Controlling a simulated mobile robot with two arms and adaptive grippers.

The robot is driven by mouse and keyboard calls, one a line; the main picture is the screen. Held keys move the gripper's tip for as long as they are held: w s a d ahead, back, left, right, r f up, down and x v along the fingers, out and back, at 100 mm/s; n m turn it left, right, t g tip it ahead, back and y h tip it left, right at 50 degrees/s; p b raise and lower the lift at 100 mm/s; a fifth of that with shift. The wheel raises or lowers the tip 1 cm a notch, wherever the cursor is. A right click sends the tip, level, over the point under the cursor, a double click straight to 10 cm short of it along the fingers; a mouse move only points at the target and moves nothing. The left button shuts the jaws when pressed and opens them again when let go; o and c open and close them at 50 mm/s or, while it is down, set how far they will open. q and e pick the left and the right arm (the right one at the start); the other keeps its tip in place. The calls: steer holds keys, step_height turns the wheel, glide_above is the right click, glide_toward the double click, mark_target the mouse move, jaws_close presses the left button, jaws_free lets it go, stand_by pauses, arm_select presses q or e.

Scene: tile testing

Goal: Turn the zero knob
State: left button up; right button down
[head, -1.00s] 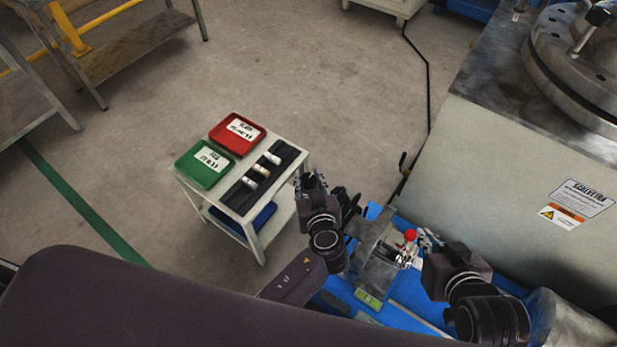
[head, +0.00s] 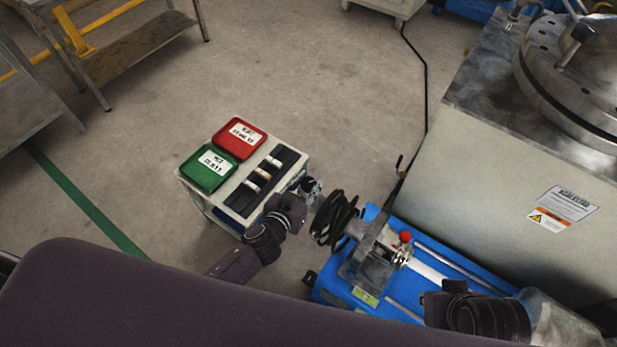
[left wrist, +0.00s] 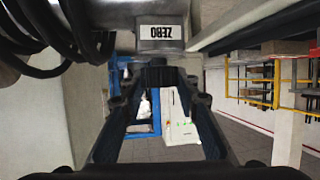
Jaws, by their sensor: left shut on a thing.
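My left gripper (head: 311,187) is by the right edge of the small white cart, beside the black coiled cable. In the left wrist view its two dark fingers (left wrist: 160,76) come together just below a grey block with a white label (left wrist: 161,32), which appears upside down and seems to read ZERO. They are shut on the zero knob, which is mostly hidden between the fingertips. My right arm shows at the lower right in the head view, but its fingers cannot be made out.
The cart holds a red tray (head: 239,137), a green tray (head: 208,168) and a black rack (head: 240,199) with small tiles. A black coiled cable (head: 335,220) is close to my left gripper. A blue-based test machine (head: 385,308) with a red ball (head: 405,237) is at right.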

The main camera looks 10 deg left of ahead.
arm_select(q)
steer(key=m+g+h+p, duration=0.1)
steer(key=m+h, duration=0.1)
steer(key=m+g+h+p, duration=0.1)
steer(key=m+h+p, duration=0.1)
steer(key=shift+w+a+r+m+h, duration=0.1)
steer(key=shift+a+m+h, duration=0.05)
steer(key=shift+m+h, duration=0.15)
steer(key=shift+m+g+h+p, duration=0.4)
steer(key=shift+m+g+h, duration=0.1)
steer(key=shift+g+h, duration=0.1)
steer(key=shift+m+g+h, duration=0.4)
steer(key=shift+m, duration=0.1)
arm_select(e)
step_height(320, 180, down, 16)
steer(key=g, duration=0.1)
steer(key=shift+s+a, duration=0.15)
steer(key=shift+s, duration=0.05)
steer(key=shift+f, duration=0.2)
arm_select(q)
steer(key=o, duration=1.2)
steer(key=v, duration=1.2)
